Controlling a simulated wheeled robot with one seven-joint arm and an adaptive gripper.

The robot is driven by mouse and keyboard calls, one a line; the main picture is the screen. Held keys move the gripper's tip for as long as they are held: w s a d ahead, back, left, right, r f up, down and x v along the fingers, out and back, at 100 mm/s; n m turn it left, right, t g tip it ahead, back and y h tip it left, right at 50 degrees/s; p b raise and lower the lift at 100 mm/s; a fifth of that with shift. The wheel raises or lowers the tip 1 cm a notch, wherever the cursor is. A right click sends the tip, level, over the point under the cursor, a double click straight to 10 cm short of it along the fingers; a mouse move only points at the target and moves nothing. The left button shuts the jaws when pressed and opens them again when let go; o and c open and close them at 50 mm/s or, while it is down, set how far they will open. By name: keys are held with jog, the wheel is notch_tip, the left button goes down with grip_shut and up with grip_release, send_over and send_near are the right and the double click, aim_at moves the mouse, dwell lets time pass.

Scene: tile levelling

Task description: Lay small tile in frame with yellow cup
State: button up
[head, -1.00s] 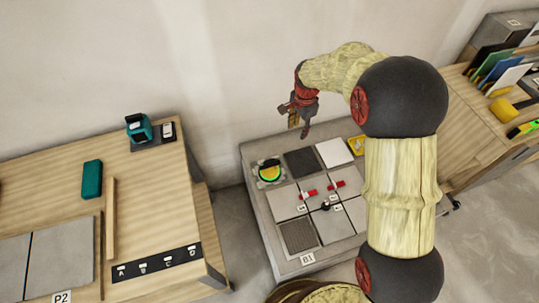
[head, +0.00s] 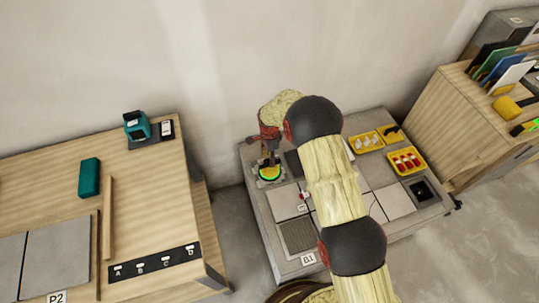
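The yellow cup (head: 271,174) is a round yellow and green piece on a small grey pad at the back left of the grey bench marked B1. My gripper (head: 269,160) points down right above the cup; whether it touches the cup or how its fingers stand is too small to tell. A dark square frame (head: 421,190) with a black opening is at the bench's right end. A small textured grey tile (head: 298,236) lies at the bench's front left; I cannot tell if it is the small tile meant. My arm hides the middle of the bench.
Light grey tiles (head: 286,203) lie on the bench with a red and white clip (head: 304,195). Yellow trays hold white pieces (head: 367,142) and red pieces (head: 406,161). A wooden table (head: 150,215) stands left, a wooden cabinet (head: 460,110) right.

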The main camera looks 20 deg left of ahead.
jog(key=shift+f+b, duration=0.7)
jog(key=shift+f, duration=1.55)
jog(key=c, duration=0.3)
grip_shut()
jog(key=shift+r, duration=0.1)
